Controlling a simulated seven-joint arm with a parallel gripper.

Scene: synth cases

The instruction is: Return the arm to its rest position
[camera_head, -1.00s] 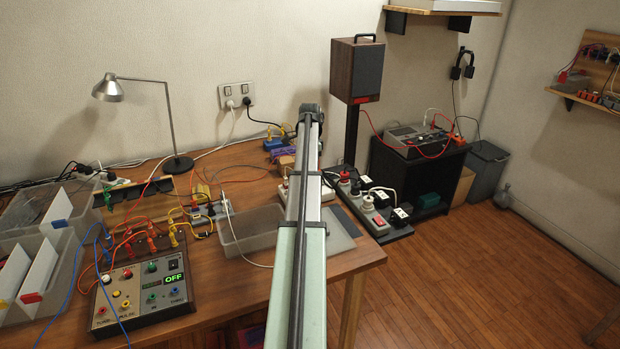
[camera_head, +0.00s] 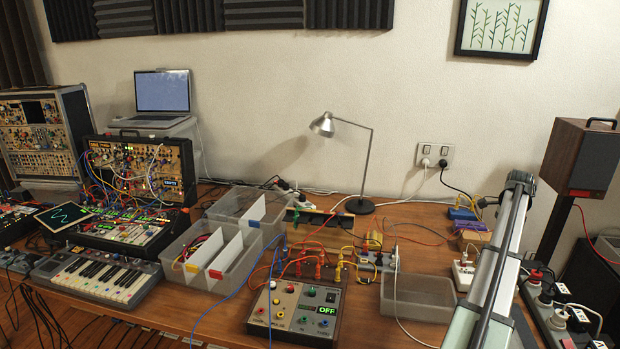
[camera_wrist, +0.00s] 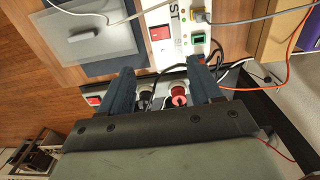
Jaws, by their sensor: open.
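My gripper (camera_wrist: 160,66) shows in the wrist view with its two dark fingers spread apart and nothing between their tips. Below and between the fingers is a power strip with a red plug (camera_wrist: 179,92) and black cables, apart from the jaws as far as I can tell. In the head view my pale green arm reaches up and away at the right. My gripper is not visible there; the arm's far end hides it.
The wooden bench holds a clear bin (camera_head: 418,298), a control box reading OFF (camera_head: 293,314), a desk lamp (camera_head: 368,165) and synth gear at left. A speaker (camera_head: 580,158) stands right of my arm. A white socket strip (camera_wrist: 176,32) lies near the fingers. Cables cross the bench.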

